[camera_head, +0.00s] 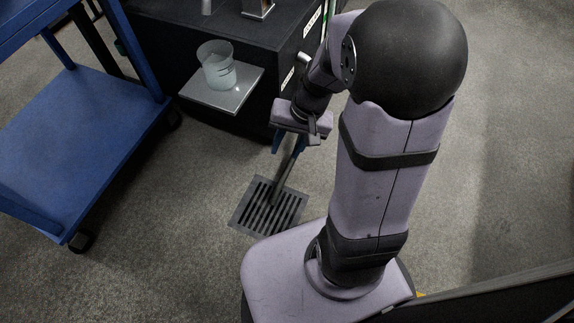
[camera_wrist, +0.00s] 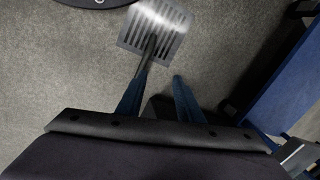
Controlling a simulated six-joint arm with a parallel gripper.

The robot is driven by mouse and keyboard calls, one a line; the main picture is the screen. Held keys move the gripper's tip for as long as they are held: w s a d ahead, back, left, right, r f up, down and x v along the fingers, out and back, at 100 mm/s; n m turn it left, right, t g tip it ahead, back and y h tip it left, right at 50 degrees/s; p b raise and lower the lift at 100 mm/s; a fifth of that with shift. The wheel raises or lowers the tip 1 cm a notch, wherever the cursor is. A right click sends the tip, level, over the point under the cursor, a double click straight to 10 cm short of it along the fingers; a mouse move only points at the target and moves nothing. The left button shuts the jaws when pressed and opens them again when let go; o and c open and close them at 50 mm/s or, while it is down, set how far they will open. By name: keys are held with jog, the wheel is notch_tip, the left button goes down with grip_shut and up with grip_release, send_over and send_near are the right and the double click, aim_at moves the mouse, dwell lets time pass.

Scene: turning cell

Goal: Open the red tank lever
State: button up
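My gripper (camera_head: 287,147) hangs in front of the dark machine cabinet (camera_head: 160,45), above the floor. Its two blue fingers also show in the wrist view (camera_wrist: 163,74), spread apart with nothing clearly held between them. A grey pipe (camera_head: 284,180) slants down from near the fingers to a floor drain. In the wrist view the pipe (camera_wrist: 150,50) runs behind the left finger; I cannot tell whether they touch. No red lever shows in either view; my arm and gripper cover part of the cabinet's front.
A floor drain grate (camera_head: 240,217) lies below the gripper. A clear beaker (camera_head: 217,68) stands on a metal shelf (camera_head: 232,98) jutting from the cabinet, left of my gripper. A blue wheeled cart (camera_head: 75,140) stands further left. The carpet to the right is clear.

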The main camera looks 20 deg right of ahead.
jog(key=shift+s+a+f+n+g+h+b, duration=0.15)
jog(key=shift+s+a+f+n+b, duration=0.15)
jog(key=shift+s, duration=0.25)
jog(key=shift+s+a+f+n+g+h+b, duration=0.1)
jog(key=shift+s+a+f+n+b, duration=0.1)
jog(key=shift+s+n, duration=0.3)
jog(key=shift+s+a+f+n+g+h+b, duration=0.15)
jog(key=shift+s+f+n+b, duration=0.1)
jog(key=shift+s, duration=0.4)
jog(key=shift+r, duration=0.1)
jog(key=shift+c, duration=0.2)
